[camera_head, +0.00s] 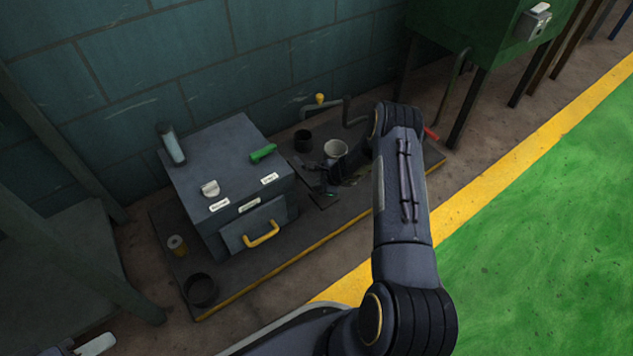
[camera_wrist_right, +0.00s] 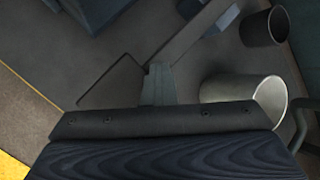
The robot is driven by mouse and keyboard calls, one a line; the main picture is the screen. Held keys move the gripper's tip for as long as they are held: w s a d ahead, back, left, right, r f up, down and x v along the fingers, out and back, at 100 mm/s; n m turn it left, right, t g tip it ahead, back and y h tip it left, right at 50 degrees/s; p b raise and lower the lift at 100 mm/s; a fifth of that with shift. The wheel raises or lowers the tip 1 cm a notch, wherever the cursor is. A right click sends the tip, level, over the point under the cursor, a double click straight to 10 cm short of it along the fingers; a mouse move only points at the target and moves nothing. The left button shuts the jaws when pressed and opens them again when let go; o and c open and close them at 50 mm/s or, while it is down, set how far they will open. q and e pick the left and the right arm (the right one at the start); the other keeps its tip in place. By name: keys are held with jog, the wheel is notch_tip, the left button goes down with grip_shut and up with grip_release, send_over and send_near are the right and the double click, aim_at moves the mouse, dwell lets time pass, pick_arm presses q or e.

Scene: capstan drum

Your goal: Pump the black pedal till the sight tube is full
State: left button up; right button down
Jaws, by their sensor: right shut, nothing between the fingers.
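The black pedal (camera_head: 322,199) is a dark flat plate low on the base, right of the grey box (camera_head: 205,160). In the right wrist view the pedal plate (camera_wrist_right: 112,82) lies beside my shut fingers (camera_wrist_right: 157,85). My right gripper (camera_head: 333,180) reaches down to the pedal, shut and empty; I cannot tell whether it touches. A tilted grey tube (camera_head: 172,146) on the box's left top edge looks like the sight tube; its level is too small to read. My left gripper is not clearly in view.
A pale cup (camera_head: 335,151) and a dark cup (camera_head: 303,140) stand just behind the right gripper. A yellow-knobbed crank (camera_head: 320,99) is near the wall. The box has a yellow drawer handle (camera_head: 262,235) and green lever (camera_head: 263,152). Green floor (camera_head: 540,230) at right is clear.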

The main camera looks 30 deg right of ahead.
jog(key=shift+s+d+f, duration=0.1)
jog(key=shift+s+f, duration=0.2)
jog(key=shift+f, duration=0.35)
jog(key=shift+s+d+f, duration=0.1)
jog(key=shift+s+f, duration=0.2)
jog(key=shift+f, duration=0.3)
dwell(0.7)
jog(key=shift+r, duration=0.1)
jog(key=shift+w+r+p, duration=0.2)
jog(key=shift+r+p, duration=0.45)
jog(key=shift+r, duration=0.35)
jog(key=shift+w+r+p, duration=0.15)
jog(key=shift+r+p, duration=0.45)
jog(key=shift+r, duration=0.4)
jog(key=shift+w+r+p, duration=0.2)
jog(key=shift+r+p, duration=0.45)
jog(key=shift+r, duration=0.35)
jog(key=shift+w+a+r, duration=0.1)
jog(key=shift+w+r, duration=0.05)
jog(key=shift+r, duration=0.05)
jog(key=shift+w, duration=0.1)
